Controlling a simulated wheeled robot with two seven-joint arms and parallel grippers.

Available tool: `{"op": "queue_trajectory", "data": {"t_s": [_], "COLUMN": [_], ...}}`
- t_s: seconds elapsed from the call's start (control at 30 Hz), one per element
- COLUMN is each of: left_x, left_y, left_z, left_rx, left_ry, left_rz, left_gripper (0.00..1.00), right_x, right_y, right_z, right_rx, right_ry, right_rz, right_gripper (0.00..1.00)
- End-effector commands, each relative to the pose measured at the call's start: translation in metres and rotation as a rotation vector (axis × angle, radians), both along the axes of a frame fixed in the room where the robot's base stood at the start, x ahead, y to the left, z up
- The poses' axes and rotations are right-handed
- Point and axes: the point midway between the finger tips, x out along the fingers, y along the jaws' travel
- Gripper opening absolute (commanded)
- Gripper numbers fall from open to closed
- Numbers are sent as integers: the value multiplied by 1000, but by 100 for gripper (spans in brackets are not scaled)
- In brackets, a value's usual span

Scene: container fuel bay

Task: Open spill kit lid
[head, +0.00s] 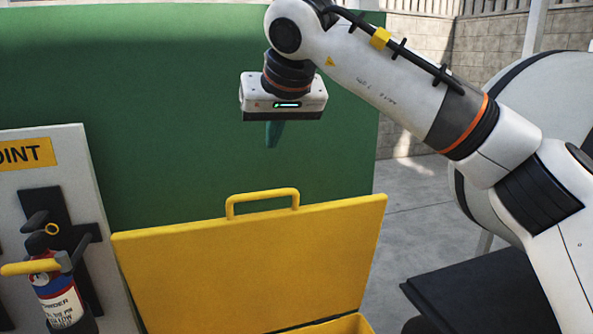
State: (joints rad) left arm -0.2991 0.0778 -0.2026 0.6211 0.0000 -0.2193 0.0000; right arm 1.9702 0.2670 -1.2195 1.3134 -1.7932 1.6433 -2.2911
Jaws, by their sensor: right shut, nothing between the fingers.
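The yellow spill kit lid (250,270) stands raised and tilted back in the lower middle, with its inner or front face toward me. Its yellow handle (262,196) sticks up from the top edge. A bit of the yellow spill kit box (352,325) shows below the lid at the bottom edge; the rest is out of frame. My right gripper (272,134) is shut and empty, pointing down above the handle and apart from it. My left gripper is not in view.
A large green panel (170,110) stands behind the lid. Grey paved floor (420,205) lies open at right, before a block wall (420,45).

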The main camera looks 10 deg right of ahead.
Motion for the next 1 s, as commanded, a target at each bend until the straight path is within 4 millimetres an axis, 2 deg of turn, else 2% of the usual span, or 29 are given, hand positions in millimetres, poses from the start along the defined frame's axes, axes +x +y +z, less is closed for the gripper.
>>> {"op": "queue_trajectory", "data": {"t_s": [0.13, 0.27, 0.63, 0.8, 1.0], "left_x": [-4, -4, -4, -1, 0], "left_y": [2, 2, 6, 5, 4], "left_z": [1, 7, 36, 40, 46], "left_rx": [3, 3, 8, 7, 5], "left_ry": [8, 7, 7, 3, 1], "left_rz": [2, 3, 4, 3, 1], "left_gripper": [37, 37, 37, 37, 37], "right_x": [2, 13, 61, 40, 26], "right_y": [-4, -2, 8, 4, 1], "right_z": [1, -13, -74, -80, -86], "right_rx": [-50, -48, -45, -44, -43], "right_ry": [-15, -11, -8, -14, -14], "right_rz": [-4, -3, -4, -1, -3], "right_gripper": [0, 0, 0, 0, 0]}}
